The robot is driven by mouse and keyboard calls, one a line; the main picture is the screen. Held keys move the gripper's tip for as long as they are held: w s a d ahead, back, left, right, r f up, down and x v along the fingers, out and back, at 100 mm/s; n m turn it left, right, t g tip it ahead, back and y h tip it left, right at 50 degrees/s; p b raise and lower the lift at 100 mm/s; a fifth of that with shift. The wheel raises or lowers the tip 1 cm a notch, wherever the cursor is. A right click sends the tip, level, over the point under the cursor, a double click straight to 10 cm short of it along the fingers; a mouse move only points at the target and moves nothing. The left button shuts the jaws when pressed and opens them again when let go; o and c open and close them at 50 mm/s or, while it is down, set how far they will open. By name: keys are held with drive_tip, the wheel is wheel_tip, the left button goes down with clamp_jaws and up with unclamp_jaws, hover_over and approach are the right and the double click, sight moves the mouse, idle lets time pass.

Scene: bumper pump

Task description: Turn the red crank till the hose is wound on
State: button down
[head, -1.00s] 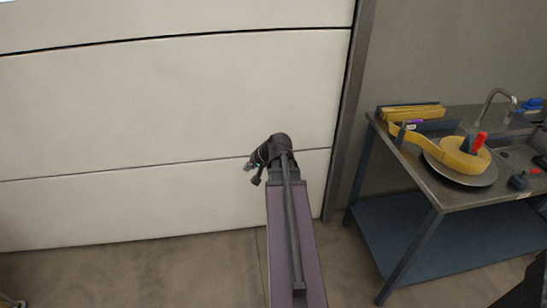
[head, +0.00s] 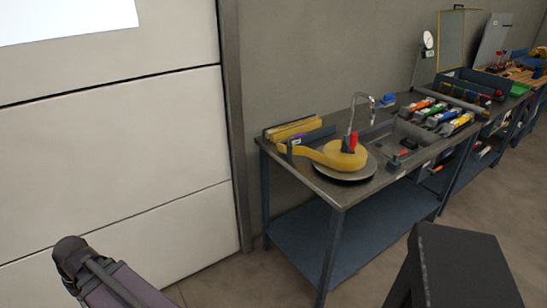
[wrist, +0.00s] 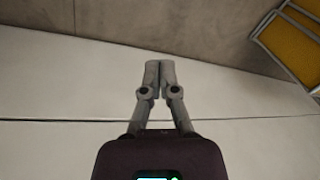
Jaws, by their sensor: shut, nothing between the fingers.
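The red crank (head: 353,141) stands upright on the hose reel near the left end of the metal bench in the head view. The yellow flat hose (head: 318,154) is partly wound in a coil on a round grey plate (head: 345,178). Its free length runs left to a dark guide beside folded yellow hose (head: 298,128). My gripper (wrist: 160,65) is shut and empty in the wrist view, over pale panels and floor, far from the crank. The head view shows part of my arm at lower left, but not the fingertips.
The bench (head: 335,198) has a sink, a tap (head: 363,97), and several coloured cartridges (head: 440,115) at right. A black stool-like block (head: 460,265) stands in front at lower right. A pale panelled door (head: 120,150) fills the left. A yellow panel (wrist: 290,40) shows in the wrist view.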

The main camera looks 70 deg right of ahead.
drive_tip(key=s+a+n+g+h, duration=0.1)
drive_tip(key=s+a+n, duration=0.1)
drive_tip(key=a, duration=0.6)
drive_tip(key=shift+s+a+f+n+g+h, duration=0.2)
drive_tip(key=shift+s+a+n+g+h, duration=0.1)
drive_tip(key=shift+s+n+h, duration=0.1)
